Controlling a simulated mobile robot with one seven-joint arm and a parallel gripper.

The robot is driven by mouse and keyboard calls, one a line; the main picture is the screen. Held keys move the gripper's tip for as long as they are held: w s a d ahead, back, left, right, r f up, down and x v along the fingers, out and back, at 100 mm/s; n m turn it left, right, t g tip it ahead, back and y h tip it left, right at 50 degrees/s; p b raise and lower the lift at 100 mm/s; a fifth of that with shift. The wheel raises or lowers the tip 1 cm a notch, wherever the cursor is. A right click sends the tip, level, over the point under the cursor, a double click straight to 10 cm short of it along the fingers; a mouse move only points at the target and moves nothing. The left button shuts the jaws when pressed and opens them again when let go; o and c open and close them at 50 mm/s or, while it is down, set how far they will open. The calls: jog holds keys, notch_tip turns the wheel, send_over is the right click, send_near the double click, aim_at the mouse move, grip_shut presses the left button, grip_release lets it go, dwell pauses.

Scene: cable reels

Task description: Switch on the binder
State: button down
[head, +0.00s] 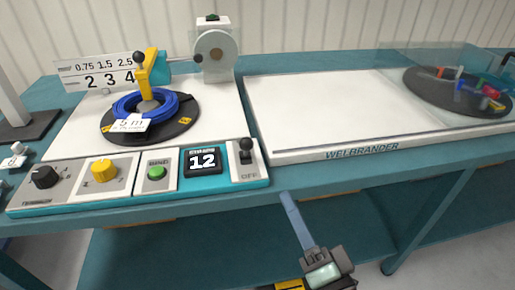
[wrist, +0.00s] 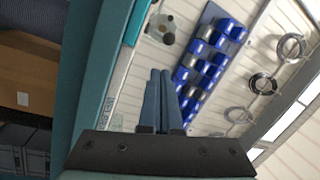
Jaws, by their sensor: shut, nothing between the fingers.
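The binder's teal and white control panel (head: 140,184) is at the left of the bench in the head view. A green button (head: 156,172) marked BIND sits left of the display. My gripper (head: 287,197) is shut and empty, in front of the bench, to the right of and below the switch. Its closed fingers (wrist: 158,90) also show in the wrist view; the switch cannot be made out there.
A blue cable coil (head: 178,101) lies on a black turntable under a yellow arm (head: 152,72). Yellow (head: 104,171) and black (head: 43,177) knobs are on the panel. A bare white board (head: 330,105) is at right, beside a clear-covered turntable (head: 440,90). Blue bins (wrist: 205,60) hang on the wall.

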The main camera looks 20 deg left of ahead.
aim_at(249, 149)
jog(key=s+m, duration=0.1)
jog(key=s+f+m+y, duration=0.1)
jog(key=s+d+m+p, duration=0.1)
jog(key=s, duration=0.1)
jog(key=shift+f, duration=0.35)
jog(key=shift+w+a, duration=0.1)
jog(key=shift+w, duration=0.05)
jog(key=x, duration=1.4)
jog(key=shift+r, duration=0.25)
jog(key=shift+p, duration=0.45)
